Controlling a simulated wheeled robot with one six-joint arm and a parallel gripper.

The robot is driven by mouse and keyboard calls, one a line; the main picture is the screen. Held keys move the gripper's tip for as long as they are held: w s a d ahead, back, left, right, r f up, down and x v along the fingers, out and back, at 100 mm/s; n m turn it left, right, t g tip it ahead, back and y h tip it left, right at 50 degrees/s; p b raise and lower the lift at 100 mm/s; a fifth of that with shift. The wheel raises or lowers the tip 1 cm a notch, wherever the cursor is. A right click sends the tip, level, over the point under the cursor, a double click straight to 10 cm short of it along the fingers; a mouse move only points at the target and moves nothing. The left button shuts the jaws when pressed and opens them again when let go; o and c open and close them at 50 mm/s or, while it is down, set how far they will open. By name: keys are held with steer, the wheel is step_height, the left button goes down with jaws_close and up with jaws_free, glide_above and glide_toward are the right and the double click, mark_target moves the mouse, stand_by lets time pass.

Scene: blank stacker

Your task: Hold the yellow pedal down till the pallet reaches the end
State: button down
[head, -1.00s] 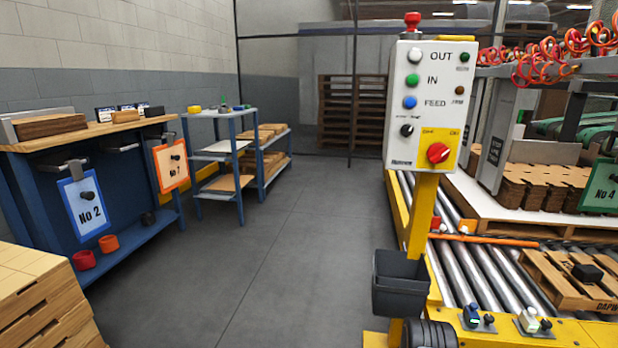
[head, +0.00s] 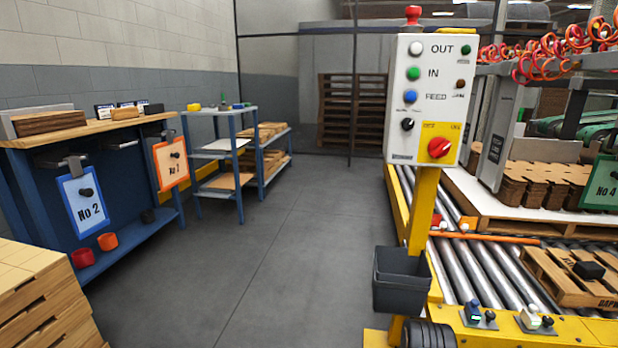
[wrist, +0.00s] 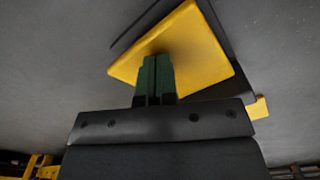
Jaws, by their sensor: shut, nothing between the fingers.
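The yellow pedal (wrist: 190,50) is a flat square plate low over the grey floor in the wrist view. My gripper (wrist: 155,62) is shut and empty, its dark green fingertips over the middle of the pedal. The fingers hide part of the plate, and I cannot tell how far down it is pressed. In the head view a wooden pallet (head: 545,277) with a black block on it lies on the rollers at the right. Behind it a larger pallet (head: 505,226) under a white sheet carries stacks of brown blanks. The gripper and pedal are not in the head view.
A control post (head: 421,215) with a white button panel (head: 403,60) and a black bin (head: 398,280) stands before the roller conveyor (head: 470,275). A blue bench (head: 125,185) and a shelf rack (head: 238,185) stand left. The floor between is clear.

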steer(key=shift+w+f, duration=0.1)
steer(key=shift+f, duration=0.65)
stand_by(3.1)
step_height(320, 180, up, 9)
steer(key=p, duration=0.6)
steer(key=shift+p, duration=0.3)
